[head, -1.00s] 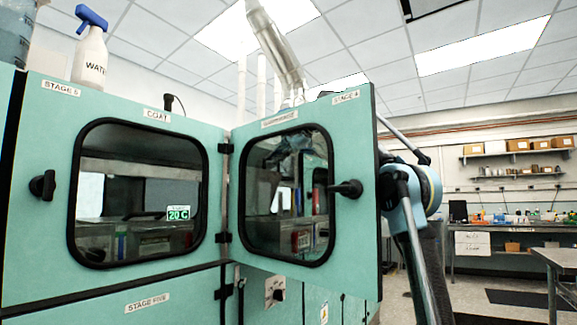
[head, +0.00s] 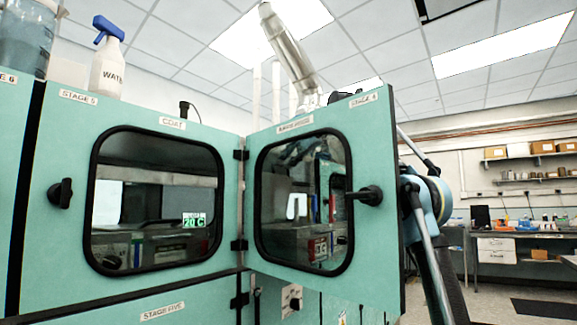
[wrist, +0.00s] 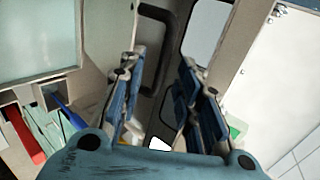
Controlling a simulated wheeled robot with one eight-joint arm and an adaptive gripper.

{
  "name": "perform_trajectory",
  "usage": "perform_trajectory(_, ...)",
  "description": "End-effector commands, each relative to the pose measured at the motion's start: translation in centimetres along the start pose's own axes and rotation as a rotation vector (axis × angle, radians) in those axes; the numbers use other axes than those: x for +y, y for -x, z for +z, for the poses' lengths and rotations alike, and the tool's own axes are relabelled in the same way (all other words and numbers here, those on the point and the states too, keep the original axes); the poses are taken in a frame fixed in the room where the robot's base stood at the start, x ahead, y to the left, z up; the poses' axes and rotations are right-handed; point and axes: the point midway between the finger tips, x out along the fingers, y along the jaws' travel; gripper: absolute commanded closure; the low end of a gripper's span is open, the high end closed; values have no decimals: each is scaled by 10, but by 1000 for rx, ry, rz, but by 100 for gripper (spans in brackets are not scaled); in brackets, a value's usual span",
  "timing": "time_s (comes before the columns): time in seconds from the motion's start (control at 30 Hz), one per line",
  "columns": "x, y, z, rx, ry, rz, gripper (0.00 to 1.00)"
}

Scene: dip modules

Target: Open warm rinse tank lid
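The teal Stage 4 door (head: 383,240) stands swung out from the cabinet in the head view, with a black-framed window and a black knob (head: 369,195). The small label above its window is too blurred to read. My arm (head: 428,200) is behind this door at the right, and the door hides my gripper there. In the wrist view my gripper (wrist: 157,75) has its two blue fingers spread, with nothing held between them. A dark, rounded frame or handle (wrist: 145,12) lies beyond the fingers. I cannot make out a tank lid with certainty.
The closed Stage 5 door (head: 60,230) is at the left, with a spray bottle (head: 108,70) on top. In the wrist view a red object (wrist: 22,135) and a blue one (wrist: 65,108) lie at the left. A workbench (head: 510,238) stands far right.

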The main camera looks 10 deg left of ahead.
Motion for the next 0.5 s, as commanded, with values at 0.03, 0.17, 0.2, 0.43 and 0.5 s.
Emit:
perform_trajectory(0.03, 0, 8, -1, 2, -1, 0, 69)
perform_trajectory(0.17, 0, 28, -1, 1, -2, 1, 69)
perform_trajectory(0.2, 0, 34, -2, 1, -2, 0, 69)
perform_trajectory(0.43, 1, 58, -3, 1, -2, 0, 69)
perform_trajectory(0.5, 1, 62, -3, 1, -2, 0, 69)
